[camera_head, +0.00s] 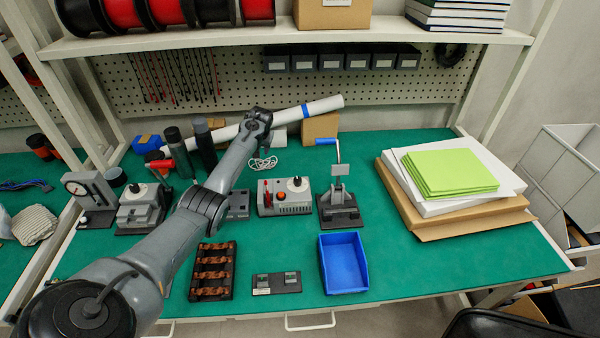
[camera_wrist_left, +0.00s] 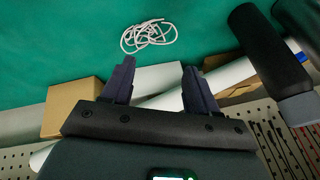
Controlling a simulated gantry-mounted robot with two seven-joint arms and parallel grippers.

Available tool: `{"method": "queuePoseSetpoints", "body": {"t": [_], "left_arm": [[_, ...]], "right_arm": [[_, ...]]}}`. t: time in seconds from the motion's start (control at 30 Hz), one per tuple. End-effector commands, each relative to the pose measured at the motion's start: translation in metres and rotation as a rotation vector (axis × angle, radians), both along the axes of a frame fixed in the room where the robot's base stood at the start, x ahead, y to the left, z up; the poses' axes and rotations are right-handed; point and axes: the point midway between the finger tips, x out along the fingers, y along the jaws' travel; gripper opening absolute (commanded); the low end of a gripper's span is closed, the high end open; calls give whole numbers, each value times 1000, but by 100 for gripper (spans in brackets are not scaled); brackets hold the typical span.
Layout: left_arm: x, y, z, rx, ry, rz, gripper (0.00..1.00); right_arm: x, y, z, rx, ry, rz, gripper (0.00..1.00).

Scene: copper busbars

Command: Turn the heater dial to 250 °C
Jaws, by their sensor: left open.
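The grey heater box (camera_head: 285,204) stands in the middle of the green bench. On its top is a round black knob on a white disc, the dial (camera_head: 297,184); its scale marks are too small to read. A red switch or lever and an orange button are on its left part. My left gripper (camera_head: 258,120) is raised behind and left of the box, apart from it. In the left wrist view, the left gripper (camera_wrist_left: 158,85) is open, with nothing between its fingers. The heater box is out of that view. My right gripper is not in view.
A press with a blue handle (camera_head: 339,200) stands right of the box. A blue bin (camera_head: 343,262) and a rack of copper bars (camera_head: 214,272) are in front.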

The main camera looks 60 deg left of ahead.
Motion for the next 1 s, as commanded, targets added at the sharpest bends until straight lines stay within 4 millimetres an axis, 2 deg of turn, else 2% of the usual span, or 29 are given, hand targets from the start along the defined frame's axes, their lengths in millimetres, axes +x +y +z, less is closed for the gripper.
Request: {"method": "queuePoseSetpoints", "body": {"t": [0.03, 0.1, 0.2, 0.33, 0.43, 0.57, 1.0], "left_arm": [[19, -33, 8, -103, -6, 22, 59], [35, -72, 15, -224, 8, 49, 59], [51, -114, 28, -350, 34, 69, 59], [61, -148, 39, -444, 63, 80, 59], [64, -157, 40, -472, 75, 84, 59], [64, -160, 27, -478, 80, 85, 59], [63, -159, -42, -475, 80, 84, 59]], "right_arm": [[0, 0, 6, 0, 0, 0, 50], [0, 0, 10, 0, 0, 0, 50], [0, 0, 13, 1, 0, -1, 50], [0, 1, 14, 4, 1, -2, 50], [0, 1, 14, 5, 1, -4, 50], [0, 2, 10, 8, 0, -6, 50], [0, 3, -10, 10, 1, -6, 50]]}}
